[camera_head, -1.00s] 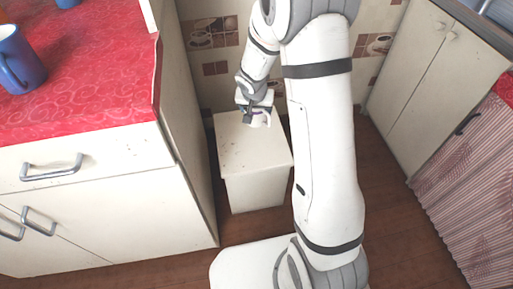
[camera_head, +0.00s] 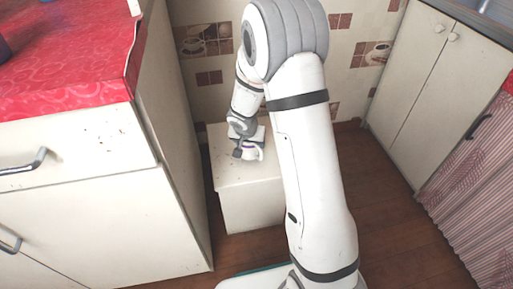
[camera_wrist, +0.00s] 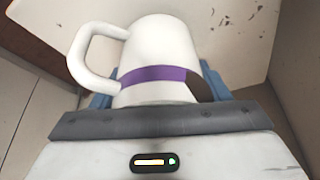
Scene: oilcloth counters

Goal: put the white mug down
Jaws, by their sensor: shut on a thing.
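The white mug (camera_wrist: 165,50) has a purple band and a handle that points left in the wrist view. My gripper (camera_wrist: 150,97) is shut on it, with blue finger parts showing at both sides of the mug. In the head view the mug (camera_head: 254,151) is small and partly hidden by my gripper (camera_head: 243,148). It is over the top of a low white box-like stand (camera_head: 240,175). I cannot tell whether the mug's base touches that top.
A counter with a red oilcloth (camera_head: 60,55) stands at the left, with a dark blue object (camera_head: 3,48) at its edge. A tiled wall (camera_head: 205,100) is behind the stand. White cabinets (camera_head: 415,75) and a striped curtain (camera_head: 470,190) are at the right. Brown floor (camera_head: 390,215) lies between.

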